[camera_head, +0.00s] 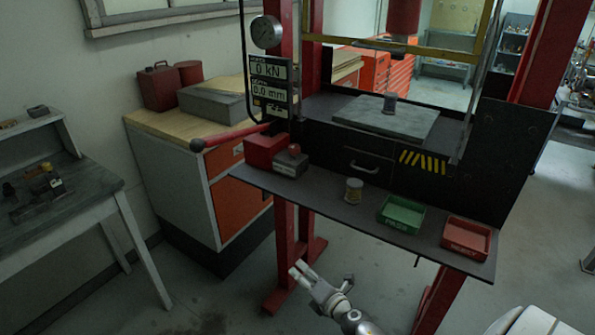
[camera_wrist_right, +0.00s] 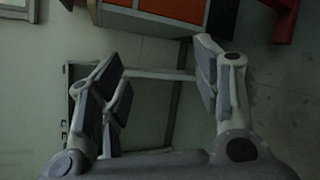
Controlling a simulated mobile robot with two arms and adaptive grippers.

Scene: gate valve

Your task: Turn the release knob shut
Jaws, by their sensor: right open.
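A red press (camera_head: 289,100) stands in the middle of the head view. At the left end of its dark shelf is a small grey block with a dark red knob (camera_head: 294,150) on top, which looks like the release knob. How far it is turned cannot be told. My right gripper (camera_head: 322,278) is open and empty, low in front of the shelf and well apart from the knob. The right wrist view shows its spread fingers (camera_wrist_right: 160,85) with nothing between them; the knob is not in that view. My left gripper is not in view.
A red lever (camera_head: 235,136) with a ball end sticks out left of the press. The shelf holds a small cylinder (camera_head: 353,190), a green tray (camera_head: 402,214) and a red tray (camera_head: 467,237). A cabinet (camera_head: 222,180) and a grey table (camera_head: 70,215) stand left. The floor before the shelf is open.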

